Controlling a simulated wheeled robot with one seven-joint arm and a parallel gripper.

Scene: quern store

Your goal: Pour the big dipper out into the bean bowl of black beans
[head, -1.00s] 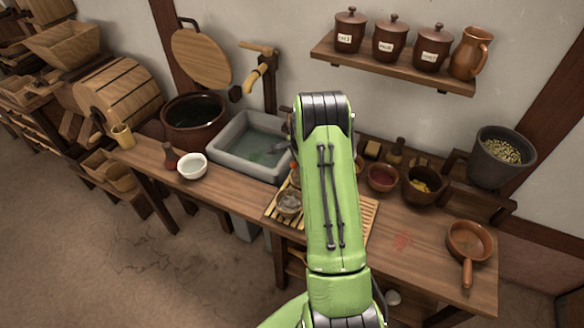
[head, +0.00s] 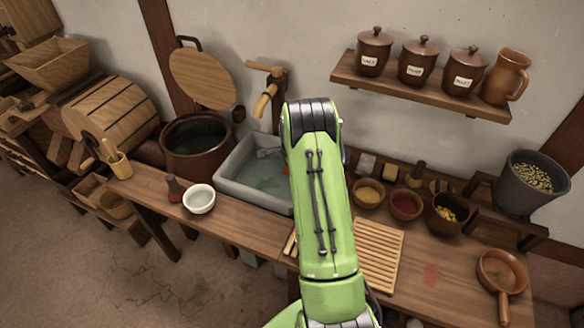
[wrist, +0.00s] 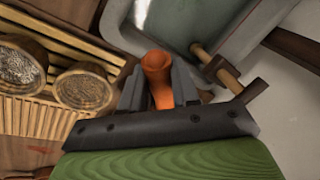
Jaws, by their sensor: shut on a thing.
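My gripper (wrist: 158,82) shows in the wrist view, its two grey fingers shut on an orange-brown thing, which I take to be the big dipper (wrist: 157,66). Only a rounded, handle-like part of it shows, and what it holds cannot be seen. In the head view my green arm hides the gripper and the dipper. Two round containers stand on a slatted rack at the left of the wrist view: one with grey speckled contents (wrist: 20,66), one with brownish contents (wrist: 84,88). I cannot tell whether either is the bean bowl of black beans.
A stone sink (head: 228,184) lies left of my arm, with a white bowl (head: 199,201) before it. The slatted rack (head: 381,252) is bare at its right. Small bowls, including a red-filled one (head: 405,205), stand behind. A brown pan (head: 500,270) lies at right.

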